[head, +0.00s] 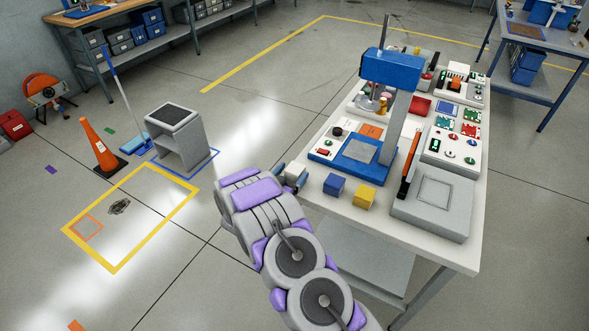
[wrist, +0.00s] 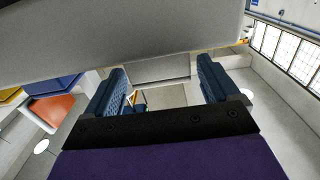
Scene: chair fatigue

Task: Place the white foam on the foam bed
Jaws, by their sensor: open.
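A pale grey square pad (head: 361,149) lies on the blue base of the press; I cannot tell whether it is the foam bed or the foam. A grey box (head: 432,209) with a square outline on top stands on the near right of the table. My gripper (head: 293,178) is at the table's left edge, left of the press base, partly hidden by my arm. In the wrist view my gripper (wrist: 162,82) has its blue fingers wide apart. I see nothing held between them.
The white table (head: 328,207) carries the blue press (head: 391,69), a blue cube (head: 334,185), a yellow cube (head: 364,197) and several control boxes. A grey stand (head: 190,150) and an orange cone (head: 100,146) are on the floor at left. A large grey surface (wrist: 100,42) fills the wrist view's top.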

